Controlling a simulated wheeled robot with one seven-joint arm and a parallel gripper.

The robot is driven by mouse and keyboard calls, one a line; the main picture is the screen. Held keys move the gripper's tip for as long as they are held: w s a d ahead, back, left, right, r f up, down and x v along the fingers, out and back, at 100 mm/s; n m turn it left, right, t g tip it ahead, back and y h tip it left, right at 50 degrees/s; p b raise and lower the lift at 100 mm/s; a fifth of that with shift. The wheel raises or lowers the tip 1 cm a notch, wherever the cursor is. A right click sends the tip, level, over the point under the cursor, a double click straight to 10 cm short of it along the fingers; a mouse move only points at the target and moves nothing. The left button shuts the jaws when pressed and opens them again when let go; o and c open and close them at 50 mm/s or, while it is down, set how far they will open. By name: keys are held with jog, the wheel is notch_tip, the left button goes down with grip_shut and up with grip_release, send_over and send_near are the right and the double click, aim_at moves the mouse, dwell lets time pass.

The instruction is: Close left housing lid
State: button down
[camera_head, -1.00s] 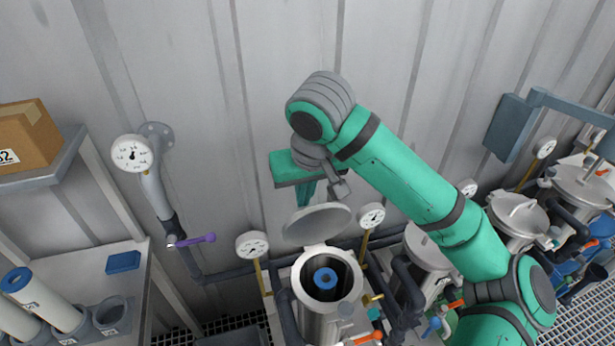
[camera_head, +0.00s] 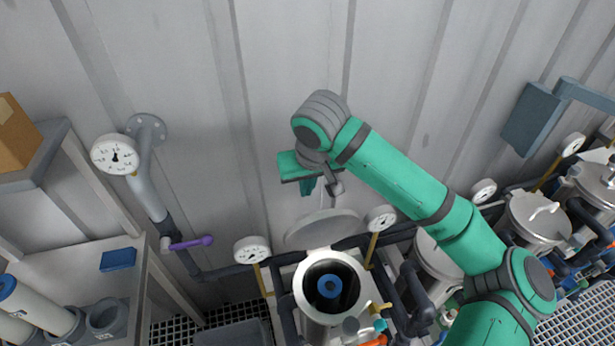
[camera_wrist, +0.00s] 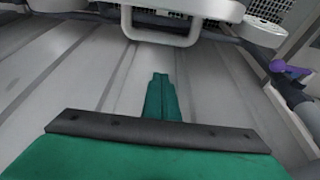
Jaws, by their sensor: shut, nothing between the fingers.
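The left housing (camera_head: 301,287) is a round metal vessel, open at the top, with a blue-ended cartridge (camera_head: 329,286) inside it. Its grey lid (camera_head: 322,231) stands raised on the wall side of the opening, tilted up. In the wrist view the lid (camera_wrist: 222,9) shows at the top edge, with its bar handle (camera_wrist: 160,37) towards me. My green gripper (camera_head: 307,188) is above and behind the raised lid, near the wall. In the wrist view its fingers (camera_wrist: 162,92) are together and empty, pointing at the handle with a gap between.
Gauges flank the housing on the left (camera_head: 252,249) and right (camera_head: 381,219). Other closed housings (camera_head: 539,218) stand to the right. A pipe with a purple-handled valve (camera_head: 192,242) and a shelf (camera_head: 75,262) are at left. The corrugated wall (camera_head: 270,80) is close behind my gripper.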

jog(key=s, duration=0.1)
jog(key=s+f, duration=0.1)
jog(key=s+d, duration=0.1)
jog(key=s, duration=0.1)
jog(key=shift+f, duration=0.15)
jog(key=shift+w, duration=0.1)
